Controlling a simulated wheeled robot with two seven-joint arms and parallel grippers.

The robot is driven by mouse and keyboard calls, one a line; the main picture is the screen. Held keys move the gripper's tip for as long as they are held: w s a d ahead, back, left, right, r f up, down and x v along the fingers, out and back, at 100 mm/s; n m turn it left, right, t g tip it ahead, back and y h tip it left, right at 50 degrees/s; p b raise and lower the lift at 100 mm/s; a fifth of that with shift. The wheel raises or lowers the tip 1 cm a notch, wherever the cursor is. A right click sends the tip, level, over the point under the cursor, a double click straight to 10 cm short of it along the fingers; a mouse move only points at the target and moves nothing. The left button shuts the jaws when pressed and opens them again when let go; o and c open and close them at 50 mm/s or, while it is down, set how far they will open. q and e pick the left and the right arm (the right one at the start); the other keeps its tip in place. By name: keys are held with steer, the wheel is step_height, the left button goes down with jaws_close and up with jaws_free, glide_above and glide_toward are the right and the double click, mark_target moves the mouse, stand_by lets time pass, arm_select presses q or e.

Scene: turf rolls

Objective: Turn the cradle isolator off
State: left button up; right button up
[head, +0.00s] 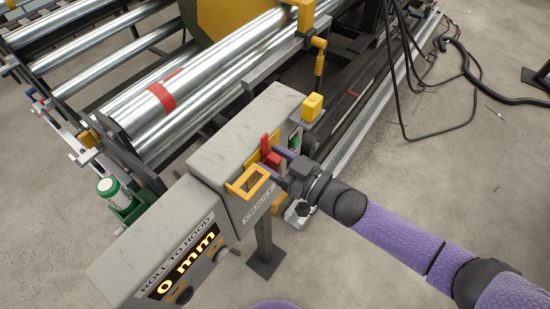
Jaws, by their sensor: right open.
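The cradle isolator is a grey box (237,132) labelled CRADLE, on a post at the middle of the head view. A red handle (269,150) sits on a yellow plate on its front face, with a yellow guard frame (247,183) beside it. The fingers partly hide the handle's lower part. My left gripper is not in view.
A grey box with a lit "0 mm" display (187,263) stands at the lower left. Shiny steel rollers (200,85) lie behind the isolator. A yellow block (312,107) stands just right of the box. Black cables (405,70) hang at upper right. The floor at right is mostly clear.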

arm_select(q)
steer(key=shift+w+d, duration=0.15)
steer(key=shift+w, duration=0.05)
arm_select(e)
steer(key=shift+c, duration=0.3)
steer(key=c, duration=0.7)
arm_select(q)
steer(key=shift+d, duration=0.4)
arm_select(e)
jaws_close()
